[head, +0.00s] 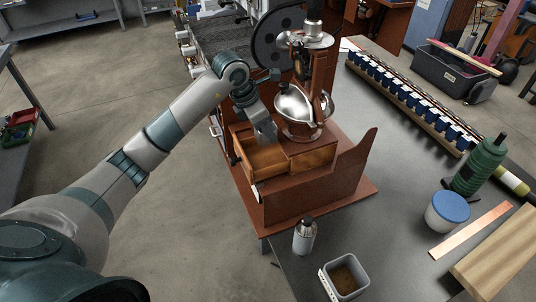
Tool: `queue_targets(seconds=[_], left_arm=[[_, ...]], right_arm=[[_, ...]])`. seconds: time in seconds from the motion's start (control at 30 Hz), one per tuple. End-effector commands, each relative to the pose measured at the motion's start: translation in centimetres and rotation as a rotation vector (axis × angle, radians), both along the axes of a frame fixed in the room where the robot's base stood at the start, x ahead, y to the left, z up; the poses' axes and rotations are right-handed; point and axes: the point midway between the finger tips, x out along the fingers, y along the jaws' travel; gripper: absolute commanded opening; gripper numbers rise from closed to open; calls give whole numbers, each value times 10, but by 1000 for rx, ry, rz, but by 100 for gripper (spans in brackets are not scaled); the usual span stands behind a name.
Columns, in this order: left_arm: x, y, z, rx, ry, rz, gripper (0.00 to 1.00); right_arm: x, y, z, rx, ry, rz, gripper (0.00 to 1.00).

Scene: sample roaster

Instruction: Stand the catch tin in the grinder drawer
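A brown coffee grinder (312,170) with a shiny metal bowl stands near the middle of the head view. Its wooden drawer (268,160) is pulled out at the front left, and the visible part of its inside looks empty. A square grey tin (359,291) with brown contents, perhaps the catch tin, stands upright on the bench at the bottom, apart from the grinder. My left gripper (265,138) points down at the drawer's back edge beside the bowl; its fingertips are too small to read, and I cannot tell whether it touches. My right gripper is out of view.
A silver canister (304,238) with a black top stands between the grinder and the square tin. A blue-lidded tub (447,212), a green bottle (480,165), a copper strip (470,230) and a wooden block (500,258) lie right. Grey bench (400,180) between is clear.

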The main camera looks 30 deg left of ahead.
Motion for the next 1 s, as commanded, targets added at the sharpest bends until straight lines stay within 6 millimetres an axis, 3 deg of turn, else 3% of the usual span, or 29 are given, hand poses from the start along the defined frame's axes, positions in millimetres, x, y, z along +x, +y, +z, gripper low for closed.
queue_targets(seconds=[0.3, 0.77, 1.0], left_arm=[[-1, 0, -42, -2, 2, 0, 0], [0, 0, -51, -1, 1, -1, 0], [-1, -1, -77, -2, 3, 0, 0]], right_arm=[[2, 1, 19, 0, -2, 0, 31], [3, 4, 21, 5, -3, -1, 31], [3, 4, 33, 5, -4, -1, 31]])
